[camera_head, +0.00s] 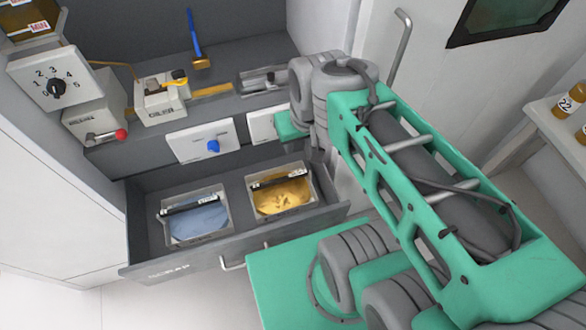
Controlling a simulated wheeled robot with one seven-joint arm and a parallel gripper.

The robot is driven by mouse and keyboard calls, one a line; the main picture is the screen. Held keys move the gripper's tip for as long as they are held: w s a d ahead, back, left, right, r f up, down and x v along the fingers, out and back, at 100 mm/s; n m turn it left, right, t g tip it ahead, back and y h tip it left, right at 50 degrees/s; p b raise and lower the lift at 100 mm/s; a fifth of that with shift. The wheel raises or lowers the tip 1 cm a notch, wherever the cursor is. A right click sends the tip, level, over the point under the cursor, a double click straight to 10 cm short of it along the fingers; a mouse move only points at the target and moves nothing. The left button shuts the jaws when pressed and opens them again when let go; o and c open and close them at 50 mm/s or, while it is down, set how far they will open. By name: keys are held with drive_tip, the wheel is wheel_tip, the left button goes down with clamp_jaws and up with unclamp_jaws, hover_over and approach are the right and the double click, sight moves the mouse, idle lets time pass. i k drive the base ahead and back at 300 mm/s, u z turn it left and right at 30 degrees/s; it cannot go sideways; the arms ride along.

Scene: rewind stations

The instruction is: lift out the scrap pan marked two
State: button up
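Two scrap pans sit side by side in an open grey drawer (143,237). The left pan (168,233) holds blue-grey scrap, and the right pan (257,213) holds yellow scrap. Each has a black bar across its top with a small white label. The labels are too small to read, so I cannot tell which pan is marked two. My green and grey arm reaches in from the right, its far joints just beyond the drawer's right end. My gripper's fingers do not show; the arm hides that area.
Amber jars (566,104) stand at far right.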

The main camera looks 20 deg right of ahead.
sight(282, 192)
drive_tip(key=z, duration=0.05)
drive_tip(key=k, duration=0.5)
drive_tip(key=z, duration=2.65)
drive_tip(key=i, duration=0.65)
drive_tip(key=z, duration=1.3)
